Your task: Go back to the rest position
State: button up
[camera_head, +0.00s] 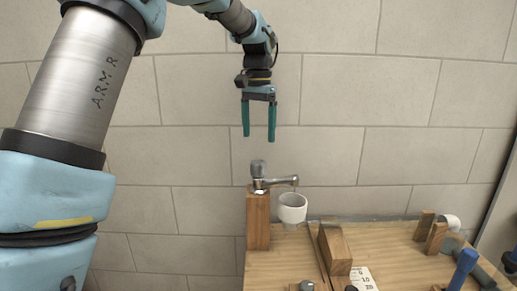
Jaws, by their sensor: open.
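My gripper (259,130) is at the upper middle of the head camera view, pointing down. Its two teal fingers are apart with nothing between them. It hangs in front of the tiled wall, above a metal tap-like fitting (276,182) and apart from it. My arm comes in from the left side and reaches across the top of the view.
A wooden post (258,220) carries the fitting at the workbench's (395,255) left edge. A white cup-shaped piece (292,207) sits under its outlet. Wooden blocks (335,250), a white marked card (362,279) and blue-handled tools (462,269) lie to the right. The air right of my gripper is clear.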

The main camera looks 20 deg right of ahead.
jog(key=shift+r, duration=0.45)
jog(key=a+f+n, duration=0.3)
jog(key=a+f, duration=0.1)
jog(key=a, duration=0.6)
jog(key=a+f+n, duration=0.2)
jog(key=a+f, duration=0.2)
jog(key=a, duration=0.6)
jog(key=s+a+f+n, duration=0.3)
jog(key=s+a+f, duration=0.1)
jog(key=a, duration=0.4)
jog(key=s+a+f+n+t, duration=0.1)
jog(key=s+a+f+n, duration=0.1)
jog(key=s+a, duration=0.4)
jog(key=a+f, duration=0.1)
jog(key=a, duration=0.1)
jog(key=shift+s+a+f+n+t, duration=0.3)
jog(key=shift+s+f+n, duration=0.05)
jog(key=shift+s+n, duration=0.05)
